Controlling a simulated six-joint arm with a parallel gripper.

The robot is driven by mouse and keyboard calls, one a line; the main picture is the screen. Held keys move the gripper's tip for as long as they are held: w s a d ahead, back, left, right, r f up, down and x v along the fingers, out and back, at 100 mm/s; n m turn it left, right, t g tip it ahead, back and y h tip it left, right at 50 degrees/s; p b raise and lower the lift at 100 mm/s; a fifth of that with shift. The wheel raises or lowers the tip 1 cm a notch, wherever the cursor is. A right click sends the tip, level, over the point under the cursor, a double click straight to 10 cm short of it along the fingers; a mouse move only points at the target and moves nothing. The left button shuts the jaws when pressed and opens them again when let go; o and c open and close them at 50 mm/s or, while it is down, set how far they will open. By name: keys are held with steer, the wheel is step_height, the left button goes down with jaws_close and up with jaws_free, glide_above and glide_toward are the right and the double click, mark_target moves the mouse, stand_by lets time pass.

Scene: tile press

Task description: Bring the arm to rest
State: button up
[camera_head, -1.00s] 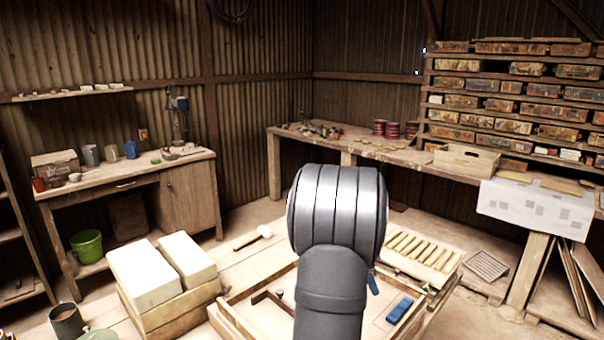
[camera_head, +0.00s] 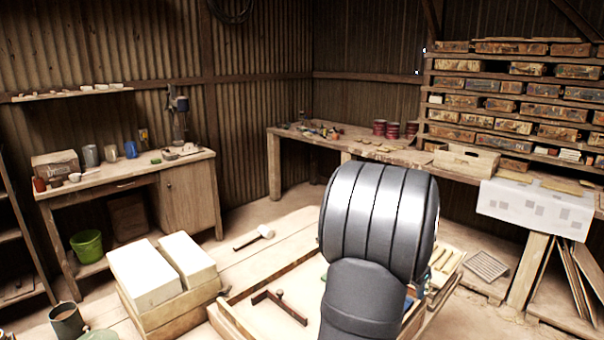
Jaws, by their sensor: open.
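My arm is a thick grey link with ribbed bands, seen from behind at the lower centre right. My gripper is hidden behind or below it, so its fingers do not show. The arm stands over a shallow wooden tray (camera_head: 270,268) and covers the tray's right part. In the tray's open left part lies a dark angled tool with a small knob (camera_head: 280,305). A sliver of a blue block (camera_head: 408,303) shows at the arm's right edge.
Two white slabs (camera_head: 145,274) on wooden blocks stand left of the tray. A mallet (camera_head: 253,237) lies behind it. A slotted rack (camera_head: 448,266) is partly hidden at right. Benches line the walls.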

steer(key=shift+s+d+r+n, duration=0.1)
steer(key=shift+s+d+n, duration=0.2)
steer(key=shift+d+n, duration=0.3)
